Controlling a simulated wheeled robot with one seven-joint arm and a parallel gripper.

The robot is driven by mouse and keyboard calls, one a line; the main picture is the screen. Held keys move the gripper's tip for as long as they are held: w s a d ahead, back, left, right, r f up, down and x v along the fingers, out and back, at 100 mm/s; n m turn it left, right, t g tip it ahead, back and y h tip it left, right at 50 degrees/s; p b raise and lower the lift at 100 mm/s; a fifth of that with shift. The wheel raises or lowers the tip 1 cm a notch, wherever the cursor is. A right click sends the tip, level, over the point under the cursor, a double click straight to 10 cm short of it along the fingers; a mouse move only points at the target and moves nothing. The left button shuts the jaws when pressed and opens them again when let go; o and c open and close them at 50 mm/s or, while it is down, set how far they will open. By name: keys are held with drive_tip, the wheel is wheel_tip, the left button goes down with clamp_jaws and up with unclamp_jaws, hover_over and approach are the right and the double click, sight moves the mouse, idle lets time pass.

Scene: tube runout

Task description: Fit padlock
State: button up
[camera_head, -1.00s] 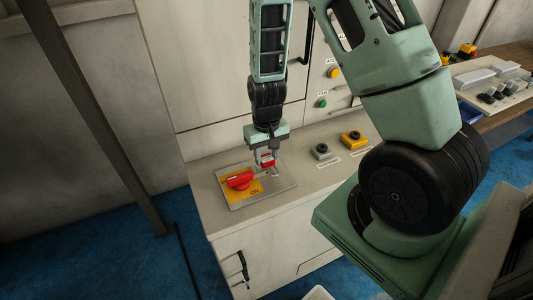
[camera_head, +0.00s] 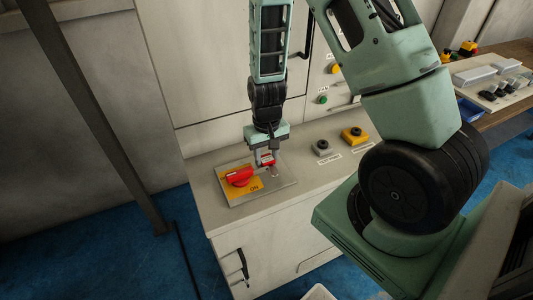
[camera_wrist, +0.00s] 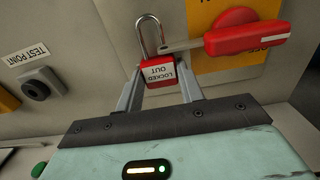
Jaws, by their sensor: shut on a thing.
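A red padlock (camera_wrist: 158,72) with a "LOCKED OUT" label and a silver shackle is held between the two fingers of my gripper (camera_wrist: 158,80). In the head view the padlock (camera_head: 267,159) shows small under my gripper (camera_head: 266,153), above the switch plate. A red switch handle (camera_wrist: 248,37) lies to the right of the padlock in the wrist view. A thin grey metal tab (camera_wrist: 182,46) runs from the handle to the shackle. It appears to overlap the shackle's lower right side; I cannot tell whether it passes through.
A grey button box (camera_head: 322,149) labelled "TEST POINT" and a yellow button box (camera_head: 354,136) stand to the right on the cabinet top (camera_head: 306,174). Behind rises a pale cabinet with buttons and handles. A workbench with trays is at the far right.

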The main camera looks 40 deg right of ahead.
drive_tip(key=shift+f, duration=0.1)
drive_tip(key=o, duration=1)
drive_tip(key=shift+c, duration=0.2)
wheel_tip(320, 180, up, 18)
drive_tip(key=shift+f, duration=0.25)
drive_tip(key=s+a+r+n, duration=0.1)
drive_tip(key=s+a+n, duration=0.4)
drive_tip(key=a, duration=0.8)
drive_tip(key=s+a+r+n+b, duration=0.1)
drive_tip(key=s+a+n, duration=0.5)
drive_tip(key=s+a, duration=0.3)
drive_tip(key=s, duration=0.3)
drive_tip(key=shift+s+a+y, duration=0.3)
drive_tip(key=shift+s, duration=0.1)
